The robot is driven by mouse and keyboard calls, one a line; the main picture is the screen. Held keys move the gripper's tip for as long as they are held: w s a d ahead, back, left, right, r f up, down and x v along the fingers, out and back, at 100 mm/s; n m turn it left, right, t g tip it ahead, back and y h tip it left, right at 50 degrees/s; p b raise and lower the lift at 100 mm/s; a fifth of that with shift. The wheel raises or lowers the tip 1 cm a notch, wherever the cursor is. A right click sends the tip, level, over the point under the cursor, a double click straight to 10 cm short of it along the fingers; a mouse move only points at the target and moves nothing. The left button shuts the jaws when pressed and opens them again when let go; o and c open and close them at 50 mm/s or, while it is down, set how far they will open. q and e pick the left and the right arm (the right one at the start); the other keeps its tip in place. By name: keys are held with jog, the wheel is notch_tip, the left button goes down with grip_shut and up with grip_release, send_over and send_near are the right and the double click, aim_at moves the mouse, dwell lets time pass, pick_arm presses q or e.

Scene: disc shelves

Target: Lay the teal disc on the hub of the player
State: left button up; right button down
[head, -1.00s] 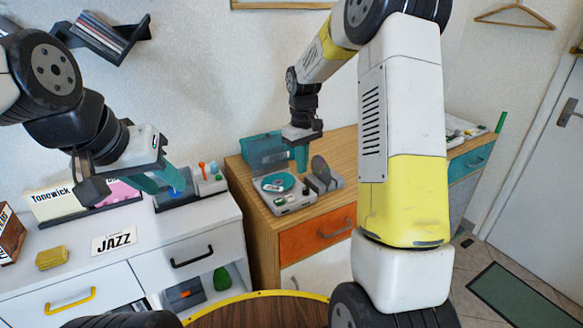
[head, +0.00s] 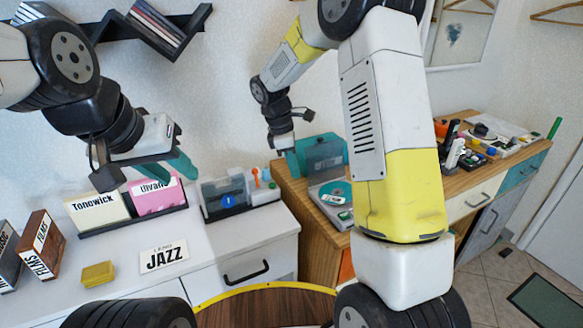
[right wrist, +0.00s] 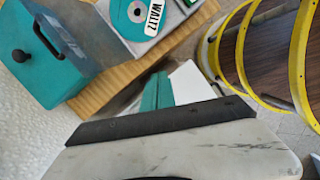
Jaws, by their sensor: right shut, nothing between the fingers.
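The teal disc (head: 338,189) lies flat on the grey player (head: 344,217) on the wooden cabinet. In the right wrist view the disc (right wrist: 120,14) shows at the top edge, partly cut off, with a WALTZ label; I cannot tell how it sits on the hub. My right gripper (head: 292,172) is shut and empty, left of the player and apart from the disc. Its teal fingers (right wrist: 157,90) also show in the right wrist view. My left gripper (head: 184,170) hangs empty over the white cabinet; its finger gap is unclear.
A teal box (head: 321,153) stands behind the player. My right arm hides part of the wooden cabinet. The white cabinet holds record bins (head: 97,210), a JAZZ card (head: 163,257) and a yellow block (head: 97,274).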

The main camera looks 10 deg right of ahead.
aim_at(322, 199)
jog(key=d+f, duration=0.1)
jog(key=f, duration=0.2)
jog(key=d+f, duration=0.2)
jog(key=f, duration=0.1)
jog(key=d+f, duration=0.2)
jog(key=shift+s+d+f, duration=0.2)
jog(key=shift+s+f, duration=0.1)
jog(key=shift+f, duration=0.1)
jog(key=shift+d, duration=0.45)
jog(key=shift+s+d, duration=0.15)
jog(key=shift+d, duration=0.8)
